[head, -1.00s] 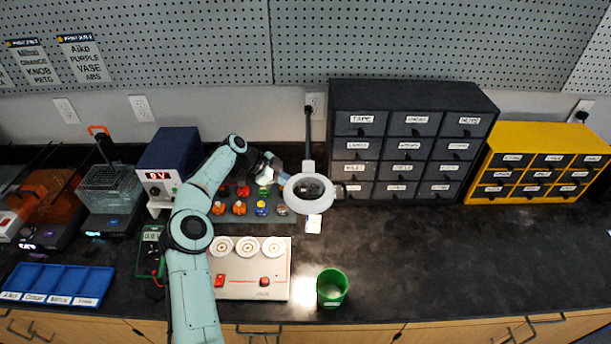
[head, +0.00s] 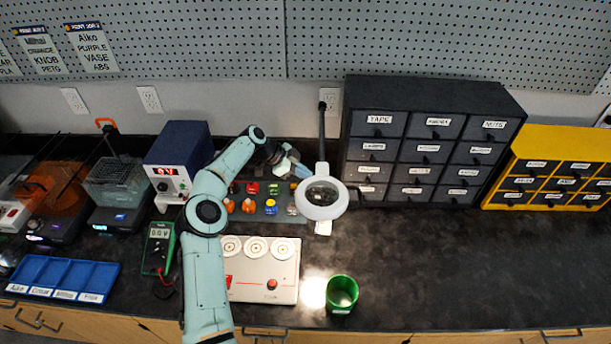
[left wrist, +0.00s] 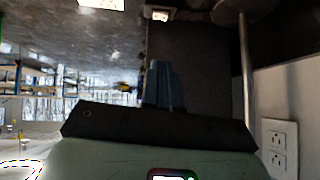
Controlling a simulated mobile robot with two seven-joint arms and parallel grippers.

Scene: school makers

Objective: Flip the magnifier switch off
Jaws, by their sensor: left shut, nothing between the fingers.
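The magnifier has a white ring head (head: 321,211) on a dark upright arm (head: 322,140) at the back of the bench, left of the black drawer cabinet. A small white part (head: 323,228) shows just below the ring in the head view. I cannot make out the switch or its position. My left gripper (head: 298,168) is just behind and left of the ring, with a slight gap in the picture. Its fingers (left wrist: 163,85) are shut and empty in the left wrist view. A pale post (left wrist: 246,75) stands to their right there. My right gripper is not in view.
The black drawer cabinet (head: 425,152) stands close right of the magnifier. A bright light patch lies beside the cup. The bench at right is clear.

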